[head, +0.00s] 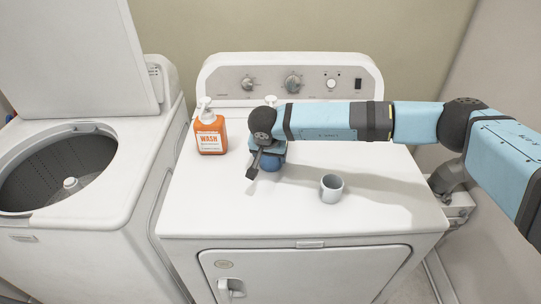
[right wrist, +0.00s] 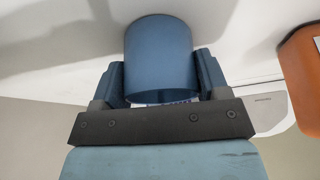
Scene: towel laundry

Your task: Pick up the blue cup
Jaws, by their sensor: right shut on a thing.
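The blue cup (right wrist: 158,58) is between the two fingers of my right gripper (right wrist: 160,85) in the right wrist view, with a finger on each side of it. In the head view the cup (head: 268,163) shows only in part, as my right gripper (head: 262,165) and wrist cover much of it. It is over the dryer's white top, left of the middle. Whether its base touches the top or is lifted is hard to tell. My left gripper is not in view.
A grey cup (head: 331,189) stands on the dryer top (head: 215,208), right of the blue cup. An orange WASH pump bottle (head: 210,133) stands to the left. The dryer's control panel (head: 310,84) rises behind. An open washer (head: 110,205) is at the left.

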